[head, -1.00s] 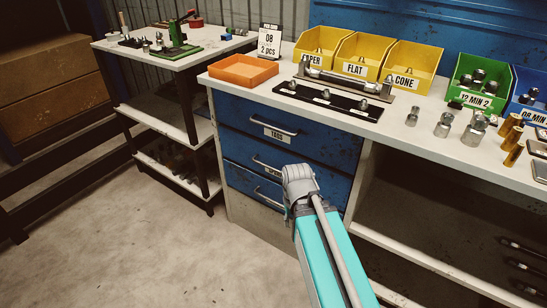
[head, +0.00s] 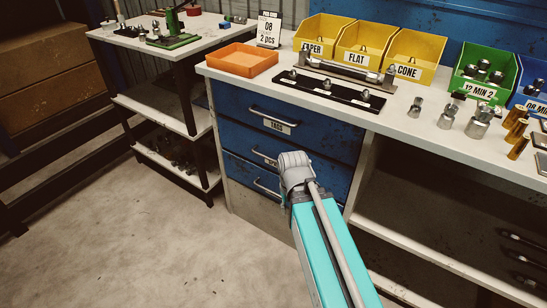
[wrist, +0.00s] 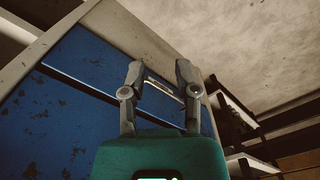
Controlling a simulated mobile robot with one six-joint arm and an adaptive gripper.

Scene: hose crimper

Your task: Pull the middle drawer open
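The blue cabinet has stacked drawers. The top drawer (head: 232,98) has a tag label under its handle. The middle drawer (head: 234,140) lies below it and looks shut, with its bar handle (head: 264,157) partly showing left of my arm. In the wrist view my gripper (wrist: 159,74) has its two fingers spread apart. A pale bar handle (wrist: 160,88) shows between and beyond them, in front of the blue drawer fronts. I cannot tell which drawer this handle belongs to, or whether the fingers touch it. In the head view my fingers are hidden behind my arm.
The bench top above holds an orange tray (head: 242,60), a black fixture strip (head: 332,90), yellow bins (head: 363,42) and loose metal fittings (head: 447,116). An open shelf bay (head: 440,215) is right of the drawers. The floor (head: 150,245) before the cabinet is clear.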

